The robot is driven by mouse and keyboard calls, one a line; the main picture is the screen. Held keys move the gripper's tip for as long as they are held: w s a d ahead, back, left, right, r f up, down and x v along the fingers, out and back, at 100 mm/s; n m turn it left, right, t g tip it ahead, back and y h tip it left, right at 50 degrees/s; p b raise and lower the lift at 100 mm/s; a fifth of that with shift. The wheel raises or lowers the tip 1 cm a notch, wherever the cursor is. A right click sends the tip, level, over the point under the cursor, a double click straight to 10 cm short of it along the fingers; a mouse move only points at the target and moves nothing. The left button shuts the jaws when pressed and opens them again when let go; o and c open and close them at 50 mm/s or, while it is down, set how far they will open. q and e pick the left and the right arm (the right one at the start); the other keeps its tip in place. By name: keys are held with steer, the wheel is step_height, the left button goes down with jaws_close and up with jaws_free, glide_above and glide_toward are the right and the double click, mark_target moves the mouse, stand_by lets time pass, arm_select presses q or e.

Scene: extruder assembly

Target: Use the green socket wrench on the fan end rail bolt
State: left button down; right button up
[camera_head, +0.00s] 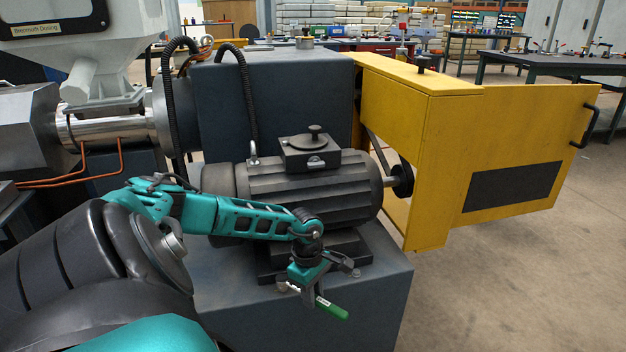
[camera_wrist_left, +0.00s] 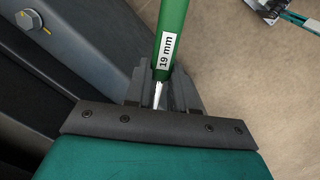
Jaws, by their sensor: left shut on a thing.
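The green socket wrench (camera_head: 331,308) has a green handle that sticks out down and to the right of my left gripper (camera_head: 308,272) in the head view. In the left wrist view the wrench (camera_wrist_left: 172,32) carries a white "19 mm" label, and its thin metal shank runs between the fingers of my left gripper (camera_wrist_left: 160,95), which is shut on it. The wrench's socket end is hidden. The black finned motor (camera_head: 307,190) sits on a dark base behind the gripper.
The grey machine block (camera_head: 340,315) carries the motor. A yellow guard door (camera_head: 512,160) stands open to the right, near the belt pulley (camera_head: 402,181). Open floor (camera_head: 530,290) lies right of the block. A teal and grey part (camera_wrist_left: 298,17) shows at the wrist view's top right; I cannot tell what it is.

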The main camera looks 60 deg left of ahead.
arm_select(q)
steer(key=shift+r+p, duration=0.45)
steer(key=shift+r, duration=0.35)
stand_by(0.8)
steer(key=shift+r, duration=0.3)
step_height(320, 180, up, 5)
steer(key=p, duration=0.4)
stand_by(0.4)
